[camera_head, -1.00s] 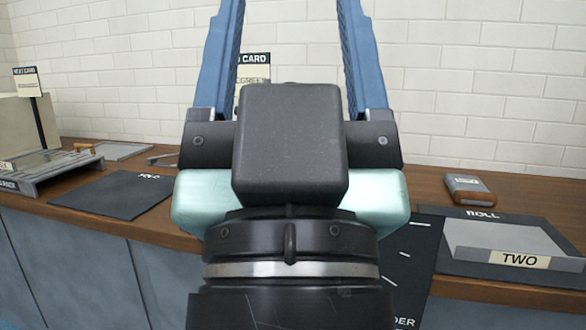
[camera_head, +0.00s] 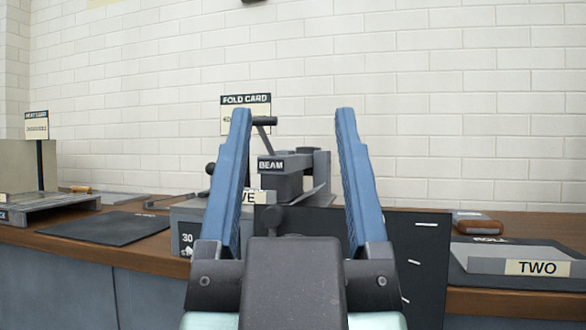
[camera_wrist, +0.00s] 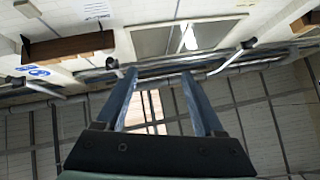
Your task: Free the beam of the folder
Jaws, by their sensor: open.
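The folder (camera_head: 190,228) stands on the wooden counter, a grey machine with dark knobs and a lever, partly hidden behind my gripper. Its beam (camera_head: 282,176), a grey block with a dark label reading BEAM, shows between my fingers in the head view. A dark panel with white marks (camera_head: 418,262) is at the folder's right front. My gripper (camera_head: 290,118) points upward, open and empty, in front of the folder; it looks apart from the beam. In the wrist view my open fingers (camera_wrist: 158,78) point at walls and ceiling, and neither folder nor beam shows.
On the counter's right lie a grey tray marked TWO (camera_head: 498,262) and a small brown-and-grey block (camera_head: 477,223). To the left are a dark mat (camera_head: 108,226) and a slatted grey stand (camera_head: 45,206). A FOLD CARD sign (camera_head: 246,100) shows behind the folder.

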